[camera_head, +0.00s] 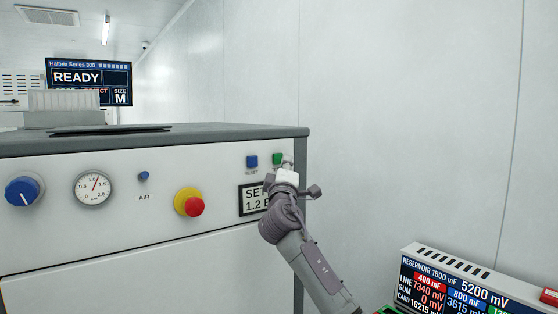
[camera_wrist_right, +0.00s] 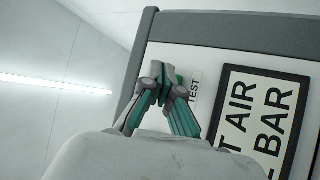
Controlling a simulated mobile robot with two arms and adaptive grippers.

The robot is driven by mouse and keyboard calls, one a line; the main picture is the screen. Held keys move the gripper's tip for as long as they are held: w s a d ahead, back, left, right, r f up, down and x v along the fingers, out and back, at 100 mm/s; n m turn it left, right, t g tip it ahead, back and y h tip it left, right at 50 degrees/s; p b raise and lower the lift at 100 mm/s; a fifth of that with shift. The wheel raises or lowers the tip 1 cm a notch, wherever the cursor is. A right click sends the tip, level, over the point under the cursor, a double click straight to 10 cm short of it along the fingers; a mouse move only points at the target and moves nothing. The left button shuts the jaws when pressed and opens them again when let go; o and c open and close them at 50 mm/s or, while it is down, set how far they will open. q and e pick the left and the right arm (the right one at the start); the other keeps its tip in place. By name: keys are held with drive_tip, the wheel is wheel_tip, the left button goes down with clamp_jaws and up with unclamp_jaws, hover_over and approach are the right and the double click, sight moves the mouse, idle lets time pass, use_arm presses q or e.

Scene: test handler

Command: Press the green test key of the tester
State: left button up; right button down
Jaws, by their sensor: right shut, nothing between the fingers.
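The tester (camera_head: 100,230) is a pale cabinet with a grey top, its front panel facing me. The green test key (camera_head: 277,158) sits near the panel's upper right corner, beside the blue reset key (camera_head: 252,161). My right gripper (camera_head: 287,161) is shut and empty, its tips at the panel just right of the green key. In the right wrist view the fingertips (camera_wrist_right: 165,78) partly cover the green key (camera_wrist_right: 179,80), with the word TEST beside it. I cannot tell whether the tips touch the key or the panel. My left gripper is not in view.
The panel also has a set-air display (camera_head: 249,205), partly hidden by my right arm, a red stop button (camera_head: 194,206), a gauge (camera_head: 93,188) and a blue knob (camera_head: 22,191). A screen (camera_head: 88,78) reads READY. A reservoir box (camera_head: 460,285) stands lower right.

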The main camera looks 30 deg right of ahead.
drive_tip(key=shift+w, duration=0.1)
idle(0.6)
drive_tip(key=shift+w, duration=0.35)
drive_tip(key=shift+w+b, duration=0.35)
idle(0.7)
drive_tip(key=shift+s, duration=0.8)
drive_tip(key=shift+s, duration=0.1)
drive_tip(key=shift+s+d, duration=0.2)
drive_tip(key=shift+s, duration=2.2)
